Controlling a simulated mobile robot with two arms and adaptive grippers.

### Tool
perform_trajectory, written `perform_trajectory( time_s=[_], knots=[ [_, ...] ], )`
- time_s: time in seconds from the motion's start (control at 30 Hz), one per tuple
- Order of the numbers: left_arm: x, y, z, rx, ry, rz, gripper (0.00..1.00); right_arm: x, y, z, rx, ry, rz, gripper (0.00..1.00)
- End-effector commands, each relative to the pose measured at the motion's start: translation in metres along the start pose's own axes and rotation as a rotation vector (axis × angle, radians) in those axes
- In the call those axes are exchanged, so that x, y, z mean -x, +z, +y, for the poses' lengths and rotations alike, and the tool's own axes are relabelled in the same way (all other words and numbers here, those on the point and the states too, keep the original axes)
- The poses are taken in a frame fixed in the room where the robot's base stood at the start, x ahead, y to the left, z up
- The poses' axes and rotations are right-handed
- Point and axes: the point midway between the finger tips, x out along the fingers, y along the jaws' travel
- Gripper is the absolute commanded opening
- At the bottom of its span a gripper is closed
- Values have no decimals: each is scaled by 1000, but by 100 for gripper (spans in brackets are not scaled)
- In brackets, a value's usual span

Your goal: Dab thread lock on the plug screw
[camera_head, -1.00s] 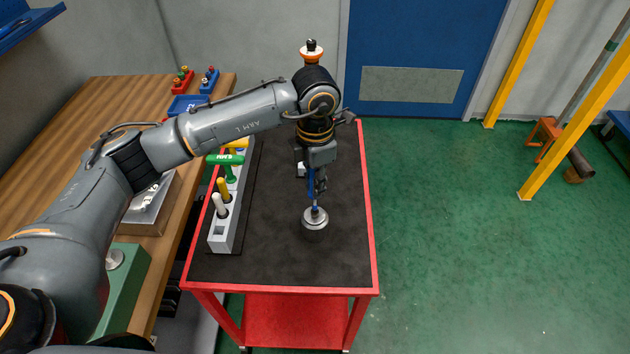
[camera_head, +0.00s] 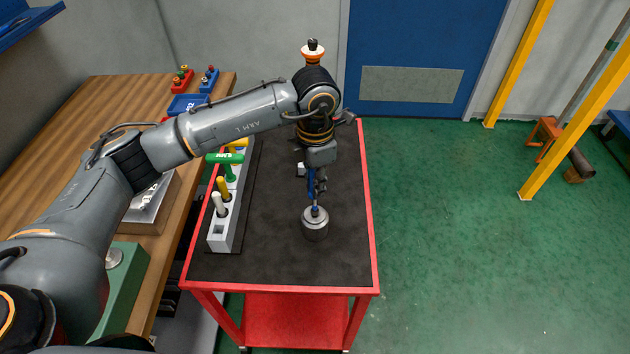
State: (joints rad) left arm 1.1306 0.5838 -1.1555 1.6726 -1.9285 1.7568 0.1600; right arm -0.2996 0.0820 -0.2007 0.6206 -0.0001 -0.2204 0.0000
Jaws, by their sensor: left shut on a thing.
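My left gripper (camera_head: 317,185) points down over the cart and is shut on a slim blue thing (camera_head: 311,184), largely hidden by the fingers. Below it, a short grey metal cylinder (camera_head: 315,229) stands on the dark cart mat. The lower blue end meets the top of the cylinder; I cannot tell whether it is inside or only touching. I cannot make out a plug screw or a marked thread lock container. My right gripper is out of view.
The red-edged cart (camera_head: 375,255) has a grey tool rack (camera_head: 222,238) on its left side, holding green-, yellow- and white-handled tools. A wooden bench (camera_head: 105,105) adjoins it on the left. The cart mat right of the cylinder is clear.

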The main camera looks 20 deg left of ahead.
Motion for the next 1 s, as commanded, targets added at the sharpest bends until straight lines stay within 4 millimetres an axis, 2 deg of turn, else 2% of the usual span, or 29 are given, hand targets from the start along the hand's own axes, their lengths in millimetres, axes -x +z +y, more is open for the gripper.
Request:
perform_trajectory(
  time_s=[1.0],
  knots=[
    [-2,0,0,0,0,2,0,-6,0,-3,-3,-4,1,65]
  ],
)
